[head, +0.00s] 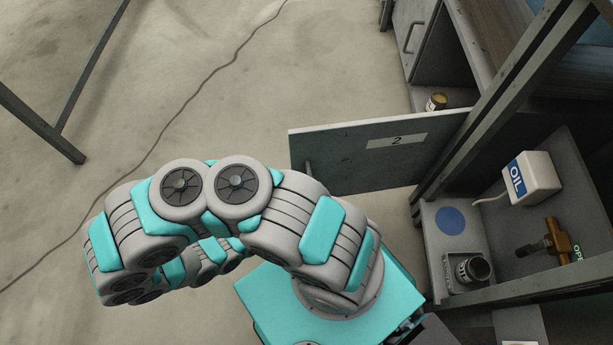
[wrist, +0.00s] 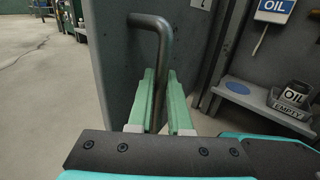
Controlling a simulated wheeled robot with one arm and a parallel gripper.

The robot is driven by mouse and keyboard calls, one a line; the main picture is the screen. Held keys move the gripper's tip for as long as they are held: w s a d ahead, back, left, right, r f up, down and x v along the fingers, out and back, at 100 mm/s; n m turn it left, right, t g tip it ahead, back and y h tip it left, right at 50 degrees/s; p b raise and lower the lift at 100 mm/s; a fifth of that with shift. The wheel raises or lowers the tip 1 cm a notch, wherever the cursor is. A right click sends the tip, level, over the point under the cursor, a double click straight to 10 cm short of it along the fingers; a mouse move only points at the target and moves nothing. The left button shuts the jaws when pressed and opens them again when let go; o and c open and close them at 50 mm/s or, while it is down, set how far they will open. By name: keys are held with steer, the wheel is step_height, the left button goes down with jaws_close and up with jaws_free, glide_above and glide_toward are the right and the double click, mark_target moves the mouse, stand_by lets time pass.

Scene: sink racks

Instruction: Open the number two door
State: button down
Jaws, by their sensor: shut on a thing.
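The number two door (head: 385,152) is a dark grey panel with a white label reading 2 (head: 396,141). In the head view it stands swung out from the cabinet frame, over the floor. Its bar handle (head: 308,173) is near the left end, away from the frame. In the wrist view the handle (wrist: 160,35) is a bent dark metal bar on the door face (wrist: 112,62). My gripper (wrist: 160,88) has its green fingers on either side of the bar and is shut on it. My arm hides the gripper in the head view.
Another cabinet (head: 432,45) with a handle stands beyond. The floor at left is mostly clear, with a cable (head: 190,100).

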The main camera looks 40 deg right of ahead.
steer(key=shift+s, duration=0.1)
stand_by(0.3)
steer(key=c, duration=0.8)
jaws_free()
steer(key=shift+a, duration=0.1)
steer(key=shift+c, duration=0.2)
steer(key=a, duration=0.7)
steer(key=shift+s+a, duration=0.3)
steer(key=shift+a, duration=0.1)
